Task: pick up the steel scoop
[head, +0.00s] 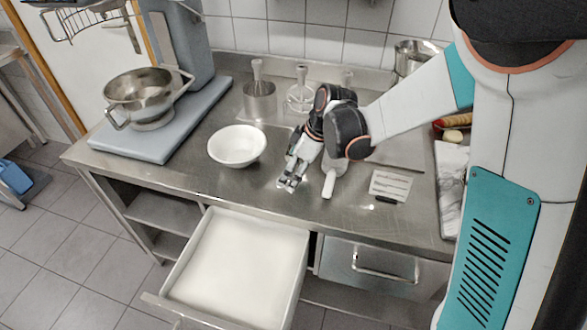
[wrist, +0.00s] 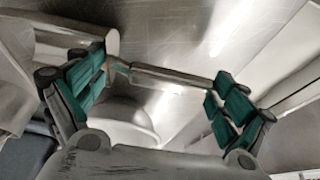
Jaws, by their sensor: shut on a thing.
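My gripper (head: 291,182) is low over the steel counter, right of the white bowl and behind the open drawer. In the wrist view, its green-padded fingers (wrist: 160,88) stand apart on either side of a grey metal bar. I take this bar to be part of the steel scoop (wrist: 170,76). A rounded pale grey shape shows below the bar; I cannot tell whether it belongs to the scoop. In the head view the scoop is too small and covered to make out clearly. I cannot tell whether it touches the counter.
The white bowl (head: 237,146) stands left of my gripper. A pale handle-like piece (head: 329,184) is close on its right, and a small card (head: 390,186) lies further right. A drawer (head: 236,266) is open in front. Steel and glass pots (head: 260,103) stand behind.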

